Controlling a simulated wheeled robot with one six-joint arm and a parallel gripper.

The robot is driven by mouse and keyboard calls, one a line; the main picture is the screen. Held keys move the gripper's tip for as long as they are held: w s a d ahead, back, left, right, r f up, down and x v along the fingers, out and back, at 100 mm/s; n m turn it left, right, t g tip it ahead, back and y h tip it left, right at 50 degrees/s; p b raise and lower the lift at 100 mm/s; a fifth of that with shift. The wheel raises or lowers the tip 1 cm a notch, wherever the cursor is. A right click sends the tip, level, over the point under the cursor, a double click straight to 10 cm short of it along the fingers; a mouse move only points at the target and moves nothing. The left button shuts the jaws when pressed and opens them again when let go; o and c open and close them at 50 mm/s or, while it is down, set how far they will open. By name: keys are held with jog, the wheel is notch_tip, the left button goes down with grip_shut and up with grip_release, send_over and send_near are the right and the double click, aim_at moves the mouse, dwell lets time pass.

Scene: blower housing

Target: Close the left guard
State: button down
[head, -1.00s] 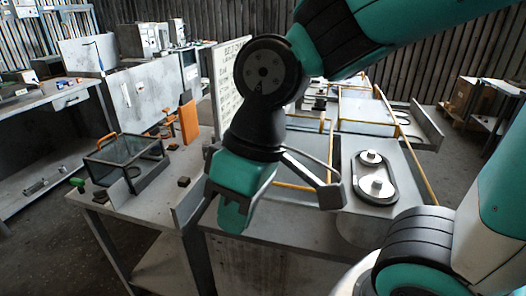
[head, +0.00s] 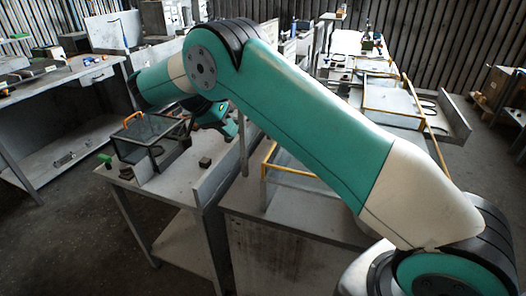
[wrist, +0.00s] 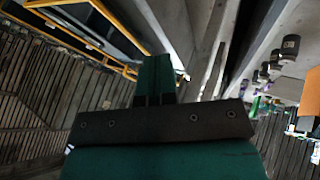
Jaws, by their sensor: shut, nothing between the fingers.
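A yellow-framed clear guard (head: 290,171) stands on the near grey bench, largely hidden behind my arm in the head view. Another yellow frame (head: 432,105) shows further back on the right. I cannot tell for sure which is the left guard. My gripper (wrist: 156,75) is shut and empty in the wrist view. In the head view only part of it shows below my forearm, left of the near yellow frame and apart from it. In the wrist view, yellow bars (wrist: 75,35) run across the upper left, clear of the fingers.
A dark-framed clear box (head: 150,140) with an orange handle stands on the left table. A small dark block (head: 205,162) lies beside it. A grey upright plate (head: 212,180) edges the near bench. Floor (head: 75,215) is free at the lower left.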

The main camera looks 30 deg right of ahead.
jog(key=s+d+f+p, duration=0.1)
jog(key=s+d+f, duration=0.3)
jog(key=d+f, duration=0.3)
jog(key=shift+s+d+f, duration=0.3)
jog(key=shift+d, duration=0.25)
